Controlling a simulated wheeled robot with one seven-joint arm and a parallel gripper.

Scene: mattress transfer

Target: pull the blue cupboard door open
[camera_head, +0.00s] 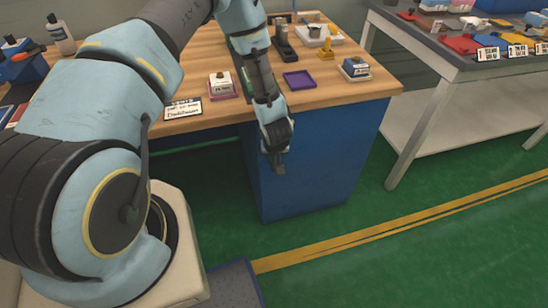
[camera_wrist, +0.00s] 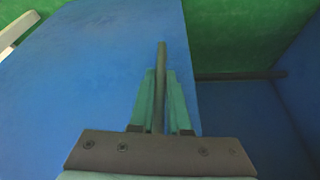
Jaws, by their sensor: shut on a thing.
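The blue cupboard (camera_head: 325,165) stands under the wooden worktop. My gripper (camera_head: 279,165) hangs in front of its blue face, near its left edge. In the wrist view my gripper (camera_wrist: 160,78) has its two teal fingers closed on a dark upright bar handle (camera_wrist: 161,52), whose end sticks out past the fingertips. The blue door panel (camera_wrist: 95,75) fills the left of the wrist view, and its edge runs just right of the fingers. How far the door stands open cannot be told; my arm covers part of the cupboard in the head view.
The worktop (camera_head: 325,97) carries a purple tray (camera_head: 299,80), small boxes and a label card. A grey side table (camera_head: 460,68) with parts stands at the right. Green floor (camera_head: 350,200) with a yellow line (camera_head: 400,220) is clear in front.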

